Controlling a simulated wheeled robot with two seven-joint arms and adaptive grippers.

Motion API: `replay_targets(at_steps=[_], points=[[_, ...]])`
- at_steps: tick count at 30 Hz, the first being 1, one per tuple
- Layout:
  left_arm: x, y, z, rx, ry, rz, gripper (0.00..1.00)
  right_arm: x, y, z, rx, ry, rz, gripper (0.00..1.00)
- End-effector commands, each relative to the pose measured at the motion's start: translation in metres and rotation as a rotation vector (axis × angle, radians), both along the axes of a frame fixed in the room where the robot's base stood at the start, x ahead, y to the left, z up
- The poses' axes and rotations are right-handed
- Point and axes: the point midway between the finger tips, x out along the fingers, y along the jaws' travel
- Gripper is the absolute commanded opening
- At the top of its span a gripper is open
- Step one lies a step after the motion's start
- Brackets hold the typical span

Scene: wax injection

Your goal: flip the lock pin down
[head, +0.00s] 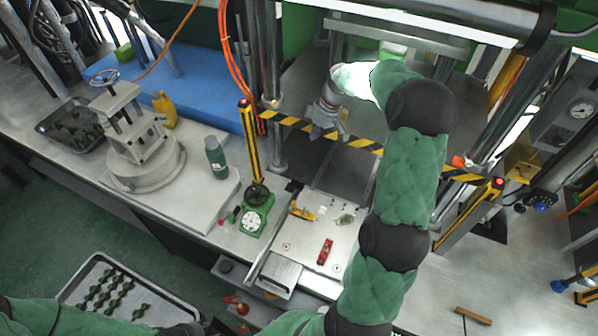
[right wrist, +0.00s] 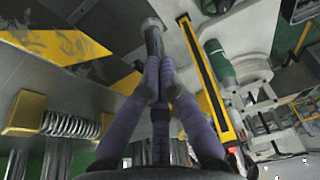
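My right gripper (head: 318,133) is in the press bay in the head view, by the yellow-black striped bar (head: 352,141). In the right wrist view its purple fingers (right wrist: 158,84) come together at the tips, and nothing is clearly held between them. A grey metal column (right wrist: 151,38) shows just past the fingertips; I cannot tell whether they touch it. I cannot make out the lock pin for sure in either view. Only my left arm shows at the lower left; its gripper is out of view.
A mould plate (head: 316,226) with a red part (head: 325,251) lies in front.

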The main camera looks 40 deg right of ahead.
Motion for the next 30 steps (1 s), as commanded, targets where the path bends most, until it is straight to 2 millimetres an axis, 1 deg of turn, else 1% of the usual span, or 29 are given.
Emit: replay_targets(at_steps=[5, 30], points=[[0.0, 0.0, 0.002, 0.0, 0.0, 0.0, 0.4, 0.004, 0.004, -0.02, 0.003, 0.005, 0.001, 0.0], [0.0, 0.0, 0.017, 0.0, 0.0, 0.0, 0.4, 0.044, 0.024, -0.169, 0.002, 0.003, 0.0, 0.0]])
